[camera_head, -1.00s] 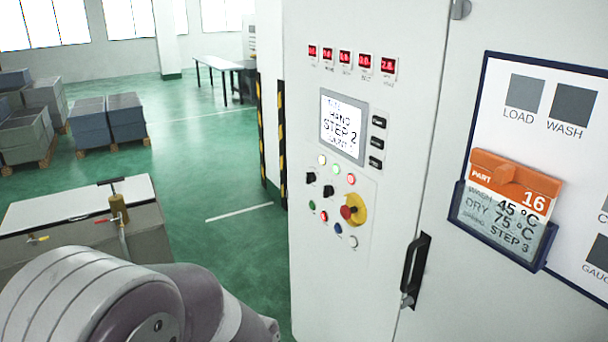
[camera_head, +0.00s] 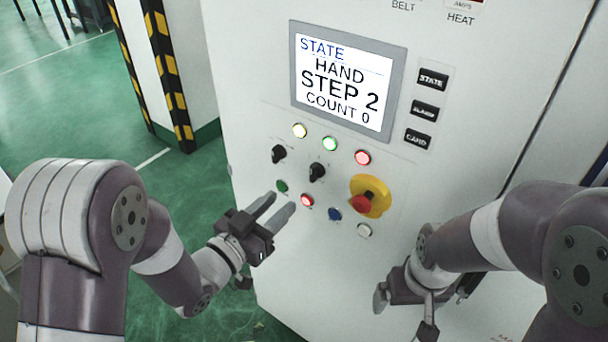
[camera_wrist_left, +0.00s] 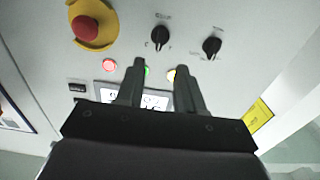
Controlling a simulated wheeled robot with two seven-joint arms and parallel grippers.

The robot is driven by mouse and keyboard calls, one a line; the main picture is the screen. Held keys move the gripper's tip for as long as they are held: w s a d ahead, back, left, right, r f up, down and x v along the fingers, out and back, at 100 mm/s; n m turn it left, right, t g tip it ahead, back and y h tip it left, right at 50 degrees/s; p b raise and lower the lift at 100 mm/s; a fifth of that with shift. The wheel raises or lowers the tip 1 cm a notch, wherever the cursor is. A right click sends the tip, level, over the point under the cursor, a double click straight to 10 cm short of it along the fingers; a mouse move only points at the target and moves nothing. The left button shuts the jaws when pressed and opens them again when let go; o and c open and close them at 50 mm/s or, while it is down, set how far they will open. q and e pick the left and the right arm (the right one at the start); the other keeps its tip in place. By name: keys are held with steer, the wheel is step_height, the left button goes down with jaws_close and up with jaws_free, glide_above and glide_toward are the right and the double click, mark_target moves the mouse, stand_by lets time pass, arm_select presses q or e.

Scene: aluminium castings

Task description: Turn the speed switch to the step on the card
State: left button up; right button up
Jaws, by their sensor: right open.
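The panel has two black rotary switches: a left one (camera_head: 278,153) and a right one (camera_head: 317,172). I cannot tell which is the speed switch. In the left wrist view they appear upside down, the right one (camera_wrist_left: 160,37) now on the left. The screen (camera_head: 340,80) reads STATE, HAND, STEP 2, COUNT 0. My left gripper (camera_head: 281,205) is open and empty, below the switches in the head view; its fingers (camera_wrist_left: 160,68) are apart and touch no switch. My right gripper (camera_head: 404,314) is open and empty at the lower right. The card is out of the head view.
A red stop button on a yellow base (camera_head: 370,197) sits right of the switches. Lamps (camera_head: 330,143) lie above them, and small push buttons (camera_head: 334,214) below. Black keys (camera_head: 424,109) line the screen's right side. A striped post (camera_head: 165,70) stands left of the cabinet.

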mark_target(311, 175)
arm_select(q)
steer(key=p+x, duration=0.2)
steer(key=x, duration=0.6)
steer(key=shift+w+d, duration=0.2)
steer(key=shift+w, duration=0.05)
steer(key=shift+w+d+p, duration=0.15)
steer(key=shift+w+p, duration=0.15)
steer(key=shift+p, duration=0.05)
steer(key=shift+d, duration=0.2)
steer(key=shift+w, duration=0.15)
jaws_close()
